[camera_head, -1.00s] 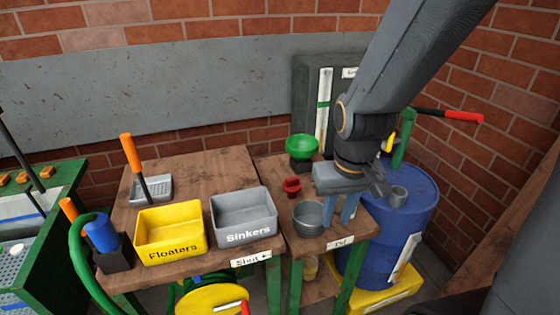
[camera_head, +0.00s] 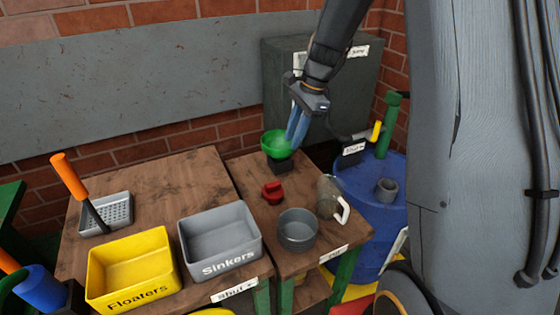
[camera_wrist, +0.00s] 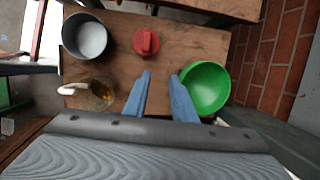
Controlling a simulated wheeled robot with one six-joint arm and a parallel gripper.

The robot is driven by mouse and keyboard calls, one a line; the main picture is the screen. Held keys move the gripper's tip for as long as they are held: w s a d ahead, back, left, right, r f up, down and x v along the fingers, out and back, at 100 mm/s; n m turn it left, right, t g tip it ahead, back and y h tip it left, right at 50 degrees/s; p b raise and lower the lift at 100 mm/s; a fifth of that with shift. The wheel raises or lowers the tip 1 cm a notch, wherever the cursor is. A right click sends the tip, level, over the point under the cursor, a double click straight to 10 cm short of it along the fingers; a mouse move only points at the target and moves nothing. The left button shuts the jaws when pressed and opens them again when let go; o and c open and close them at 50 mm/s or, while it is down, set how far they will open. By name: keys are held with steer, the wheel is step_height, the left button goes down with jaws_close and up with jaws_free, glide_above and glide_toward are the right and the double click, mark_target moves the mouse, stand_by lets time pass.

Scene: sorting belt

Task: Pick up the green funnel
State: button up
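The green funnel (camera_head: 276,143) sits upright in a dark block (camera_head: 281,165) at the back of the small wooden table. In the wrist view the funnel's round green bowl (camera_wrist: 206,87) is at the right, beside the right fingertip. My gripper (camera_head: 294,138) is above the table, next to the funnel's right side in the head view. Its two blue fingers (camera_wrist: 160,76) are apart in the wrist view, with bare table showing between them. The right finger overlaps or sits close to the funnel's rim; I cannot tell whether it touches.
A red object (camera_head: 272,192), a grey pot (camera_head: 297,229) and a glass jug with a white handle (camera_head: 330,197) share the small table (camera_head: 311,262). Yellow (camera_head: 134,269) and grey (camera_head: 219,240) bins stand left. A blue barrel (camera_head: 370,180) is right; a dark cabinet (camera_head: 290,85) stands behind.

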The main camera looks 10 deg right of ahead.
mark_target(280, 154)
steer(key=w+d+f+m+y, duration=0.1)
steer(key=w+m, duration=0.3)
steer(key=w, duration=0.2)
steer(key=shift+p+x, duration=1.3)
steer(key=shift+x, duration=2.45)
steer(key=shift+w+d, duration=0.15)
jaws_close()
